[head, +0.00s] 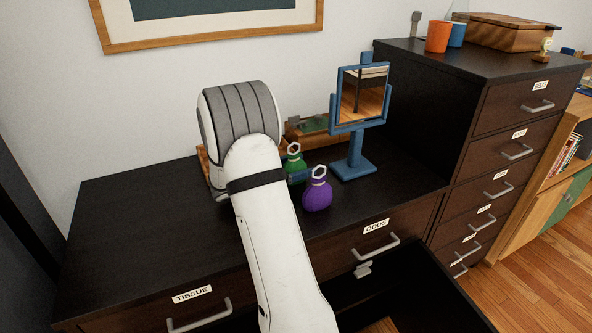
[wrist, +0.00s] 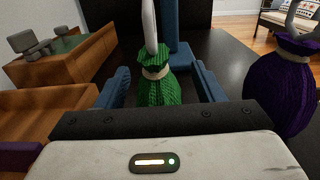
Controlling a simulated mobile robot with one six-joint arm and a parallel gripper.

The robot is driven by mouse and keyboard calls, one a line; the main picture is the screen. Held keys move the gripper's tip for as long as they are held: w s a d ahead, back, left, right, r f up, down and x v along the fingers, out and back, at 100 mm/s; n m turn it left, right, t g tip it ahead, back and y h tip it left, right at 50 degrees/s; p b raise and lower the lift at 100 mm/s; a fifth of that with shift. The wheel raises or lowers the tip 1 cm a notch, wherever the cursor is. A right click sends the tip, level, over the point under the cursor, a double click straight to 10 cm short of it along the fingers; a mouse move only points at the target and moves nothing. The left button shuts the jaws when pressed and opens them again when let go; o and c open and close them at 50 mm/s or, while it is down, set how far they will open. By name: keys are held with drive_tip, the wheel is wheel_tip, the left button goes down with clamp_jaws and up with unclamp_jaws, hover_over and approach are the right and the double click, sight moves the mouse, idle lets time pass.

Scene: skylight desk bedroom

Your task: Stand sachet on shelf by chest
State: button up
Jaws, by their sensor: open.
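A green cloth sachet (head: 291,161) with a tan tie and a pale ring on top stands on the dark cabinet top. In the wrist view, this green sachet (wrist: 158,90) is between the two blue fingers of my open gripper (wrist: 161,84); contact is not clear. In the head view my arm hides most of my gripper (head: 299,178). A purple sachet (head: 317,195) with a similar ring stands nearer the cabinet front. It shows right of my fingers in the wrist view (wrist: 279,82). A wooden shelf unit (head: 536,195) stands right of the tall dark chest (head: 480,90).
A blue-framed mirror (head: 354,165) stands behind the sachets. A wooden box with a green top (head: 306,131) is at the wall. An open drawer (head: 425,295) juts out in front. The chest top holds an orange cup (head: 438,37), a blue cup (head: 457,35) and a box (head: 497,32).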

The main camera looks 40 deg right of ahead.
drive_tip(key=shift+c, duration=0.4)
drive_tip(key=c, duration=1.1)
